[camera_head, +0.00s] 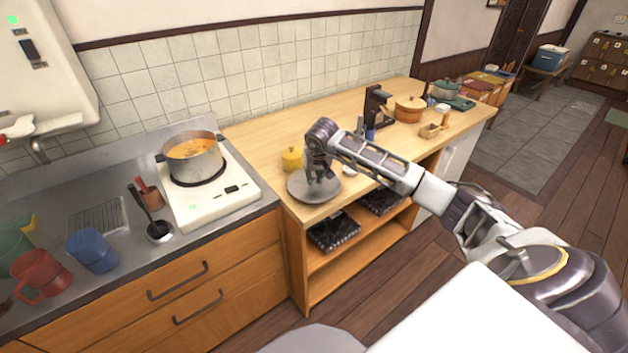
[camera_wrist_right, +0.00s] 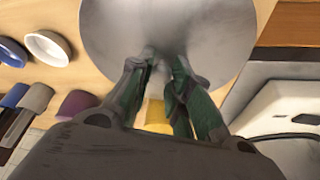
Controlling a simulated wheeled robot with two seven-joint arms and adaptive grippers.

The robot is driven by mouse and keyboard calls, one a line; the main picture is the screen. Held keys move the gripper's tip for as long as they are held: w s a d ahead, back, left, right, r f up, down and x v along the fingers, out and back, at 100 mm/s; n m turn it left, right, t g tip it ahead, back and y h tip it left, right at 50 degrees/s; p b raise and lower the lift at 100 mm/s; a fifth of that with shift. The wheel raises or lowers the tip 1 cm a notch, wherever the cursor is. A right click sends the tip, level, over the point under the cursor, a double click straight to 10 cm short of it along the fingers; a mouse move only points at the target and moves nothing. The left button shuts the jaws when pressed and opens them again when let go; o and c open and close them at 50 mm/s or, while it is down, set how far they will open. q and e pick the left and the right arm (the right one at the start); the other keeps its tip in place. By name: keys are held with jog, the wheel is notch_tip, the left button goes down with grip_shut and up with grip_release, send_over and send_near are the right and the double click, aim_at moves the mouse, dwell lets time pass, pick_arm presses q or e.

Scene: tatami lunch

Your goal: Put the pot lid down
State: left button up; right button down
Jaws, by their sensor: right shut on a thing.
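The pot lid (camera_head: 300,190) is a round grey metal disc over the left end of the wooden counter, near its front edge. My right gripper (camera_head: 321,178) is above the lid and shut on its knob. In the right wrist view, the gripper's fingers (camera_wrist_right: 161,62) meet at the middle of the lid (camera_wrist_right: 215,30); the knob itself is hidden between them. I cannot tell whether the lid touches the counter. The open pot (camera_head: 193,160) of orange soup stands on the white cooktop (camera_head: 237,190), left of the lid. My left gripper is not in view.
A yellow pot (camera_head: 292,159) stands just behind the lid. A small white bowl (camera_head: 350,170) is to the lid's right. A dark coffee-maker-like device (camera_head: 376,105) and an orange pot (camera_head: 409,109) stand farther right. Bare counter (camera_head: 262,132) lies behind the yellow pot.

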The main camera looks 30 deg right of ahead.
jog(key=shift+f, duration=1.1)
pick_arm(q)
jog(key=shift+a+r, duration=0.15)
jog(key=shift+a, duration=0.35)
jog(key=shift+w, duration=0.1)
pick_arm(e)
jog(key=shift+f, duration=0.1)
jog(key=c, duration=1.7)
grip_release()
jog(key=o, duration=0.4)
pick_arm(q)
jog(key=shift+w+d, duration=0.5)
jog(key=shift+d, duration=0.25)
